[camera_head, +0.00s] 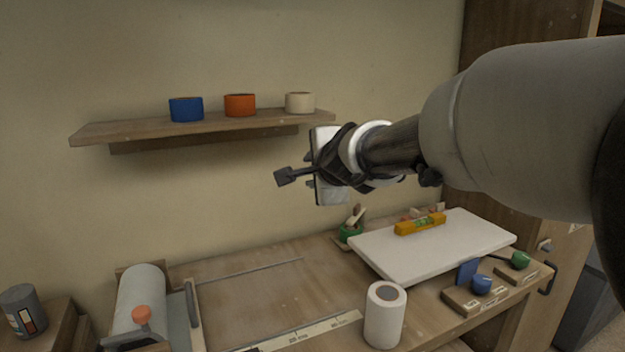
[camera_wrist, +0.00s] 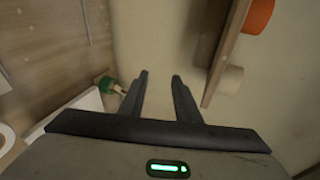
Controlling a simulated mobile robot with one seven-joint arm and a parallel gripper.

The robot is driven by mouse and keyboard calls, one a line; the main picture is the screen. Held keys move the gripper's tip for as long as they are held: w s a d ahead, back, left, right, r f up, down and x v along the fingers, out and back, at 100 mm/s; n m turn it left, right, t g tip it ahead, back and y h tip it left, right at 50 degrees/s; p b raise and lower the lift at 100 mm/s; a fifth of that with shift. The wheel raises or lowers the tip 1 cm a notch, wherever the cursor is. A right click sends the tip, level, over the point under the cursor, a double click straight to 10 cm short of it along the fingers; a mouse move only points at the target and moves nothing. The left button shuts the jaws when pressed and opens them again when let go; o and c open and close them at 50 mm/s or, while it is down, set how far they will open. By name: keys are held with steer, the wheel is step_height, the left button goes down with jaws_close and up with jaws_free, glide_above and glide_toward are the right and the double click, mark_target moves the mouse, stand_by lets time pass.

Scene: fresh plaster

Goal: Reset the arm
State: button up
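My gripper (camera_head: 288,178) is held in the air in front of the plain wall, below the right part of the shelf and above the workbench. In the wrist view the two dark fingers of my gripper (camera_wrist: 160,78) stand apart with nothing between them. Only bare wall shows beyond the fingertips. In the head view my arm comes in from the right and hides part of the wall behind it.
A shelf (camera_head: 130,128) holds blue tape (camera_head: 187,109), orange tape (camera_head: 240,105) and cream tape (camera_head: 300,102). On the bench (camera_head: 240,300) are a white board (camera_head: 400,257) with a yellow level (camera_head: 420,224), a white roll (camera_head: 384,320) and a roller dispenser (camera_head: 140,300). The bench's middle is mostly clear.

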steer(key=s+d+f+n+g+h, duration=0.15)
steer(key=s+d+f+n, duration=0.3)
steer(key=s, duration=0.65)
steer(key=s+d+f+n+g+h, duration=0.1)
steer(key=s+d+f+n+g, duration=0.3)
steer(key=s, duration=0.6)
steer(key=s+d+f+n+g+h, duration=0.15)
steer(key=s+d+f+n, duration=0.4)
steer(key=s, duration=0.55)
step_height(320, 180, up, 21)
steer(key=s+n+p, duration=0.1)
steer(key=p, duration=1.9)
steer(key=shift+f+g+y, duration=0.15)
steer(key=shift+g+y, duration=0.15)
steer(key=shift+y, duration=0.1)
steer(key=shift+a, duration=0.1)
